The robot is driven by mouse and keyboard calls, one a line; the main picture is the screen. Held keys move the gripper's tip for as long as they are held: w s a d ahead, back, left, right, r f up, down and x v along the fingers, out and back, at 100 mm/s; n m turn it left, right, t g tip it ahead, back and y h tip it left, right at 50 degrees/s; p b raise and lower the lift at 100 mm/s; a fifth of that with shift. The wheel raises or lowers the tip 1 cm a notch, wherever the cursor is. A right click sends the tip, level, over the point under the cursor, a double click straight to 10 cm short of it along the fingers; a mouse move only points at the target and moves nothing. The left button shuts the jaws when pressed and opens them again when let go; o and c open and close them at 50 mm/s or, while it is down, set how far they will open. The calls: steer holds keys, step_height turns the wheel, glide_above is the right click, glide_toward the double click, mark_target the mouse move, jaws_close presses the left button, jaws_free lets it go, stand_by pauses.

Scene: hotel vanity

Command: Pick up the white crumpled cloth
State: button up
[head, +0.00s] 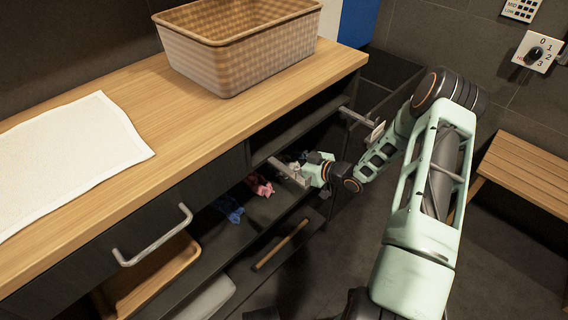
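I cannot clearly make out a white crumpled cloth. A pink crumpled cloth (260,186) and a blue crumpled cloth (229,208) lie on the dark shelf under the counter. A white cloth (70,150) lies flat on the counter top at the left. My gripper (302,160) reaches into the shelf opening from the right, beyond the pink cloth. Its fingertips are small and partly hidden near a metal handle, so I cannot tell whether they are open or hold anything.
A woven basket (235,62) stands on the wooden counter (190,112). Metal handles (152,240) stick out from the cabinet front. A wooden tray (155,275) and a wooden rod (281,245) are lower down. A wooden bench (525,172) stands at the right.

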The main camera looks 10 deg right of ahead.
steer(key=c, duration=0.9)
steer(key=shift+r, duration=0.1)
